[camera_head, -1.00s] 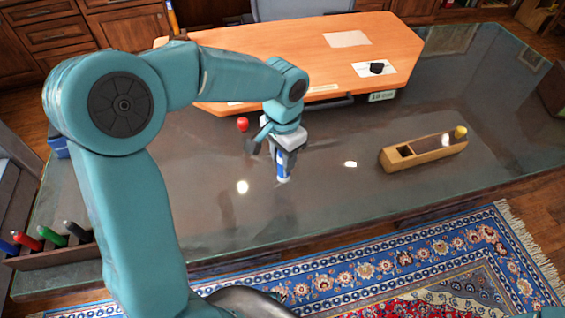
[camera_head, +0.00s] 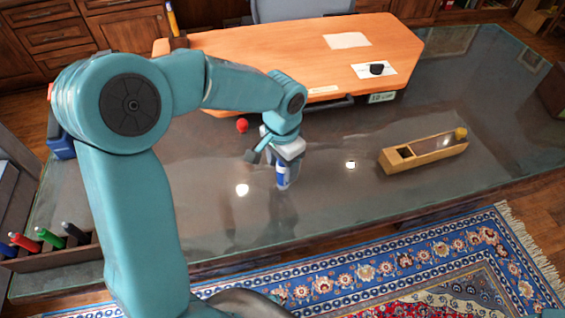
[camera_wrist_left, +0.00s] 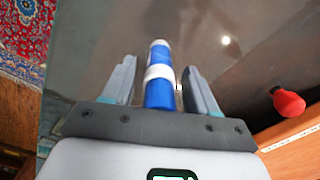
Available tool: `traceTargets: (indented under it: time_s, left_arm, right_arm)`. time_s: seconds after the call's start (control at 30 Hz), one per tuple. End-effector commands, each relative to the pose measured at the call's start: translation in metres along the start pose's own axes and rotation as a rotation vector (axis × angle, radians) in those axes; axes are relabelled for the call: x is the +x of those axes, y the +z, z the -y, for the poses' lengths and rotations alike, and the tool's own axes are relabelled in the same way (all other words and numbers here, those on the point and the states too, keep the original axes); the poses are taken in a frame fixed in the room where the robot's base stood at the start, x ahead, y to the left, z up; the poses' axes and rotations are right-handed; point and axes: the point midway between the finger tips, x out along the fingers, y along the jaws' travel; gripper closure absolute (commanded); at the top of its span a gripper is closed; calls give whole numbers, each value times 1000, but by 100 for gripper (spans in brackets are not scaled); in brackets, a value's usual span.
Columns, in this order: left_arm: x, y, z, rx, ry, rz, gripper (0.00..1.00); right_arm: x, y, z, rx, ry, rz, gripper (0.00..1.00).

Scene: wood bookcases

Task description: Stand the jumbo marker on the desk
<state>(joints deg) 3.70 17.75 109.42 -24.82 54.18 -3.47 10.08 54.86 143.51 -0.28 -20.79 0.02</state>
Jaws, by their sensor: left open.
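The jumbo marker (camera_head: 283,178) is blue with white parts. It looks upright at the dark glossy desk top (camera_head: 330,205), below my left gripper (camera_head: 273,164), whose arm comes in from the left. In the left wrist view the marker (camera_wrist_left: 161,92) lies between the two fingers of the left gripper (camera_wrist_left: 160,66), with a gap on each side. The left gripper is open. The marker's upper part is partly hidden by the gripper in the head view. My right gripper is not in view.
A red knob-like thing (camera_head: 242,125) is behind the gripper. A wooden block with a slot (camera_head: 424,154) lies to the right. A rack (camera_head: 60,258) with several markers is at left. An orange board (camera_head: 290,55) stands behind. The desk's front middle is clear.

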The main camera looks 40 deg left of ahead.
Motion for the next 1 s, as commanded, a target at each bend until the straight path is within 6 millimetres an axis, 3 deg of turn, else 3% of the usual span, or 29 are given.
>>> traceTargets:
  time_s: [0.5,0.7,1.0]
  left_arm:
    - [-105,-1,0,1,-1,-4,42]
    - [-121,0,0,0,0,-1,42]
    - [-121,0,0,0,0,-1,42]
  right_arm:
    - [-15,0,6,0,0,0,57]
    - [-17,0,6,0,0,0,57]
    - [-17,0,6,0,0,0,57]
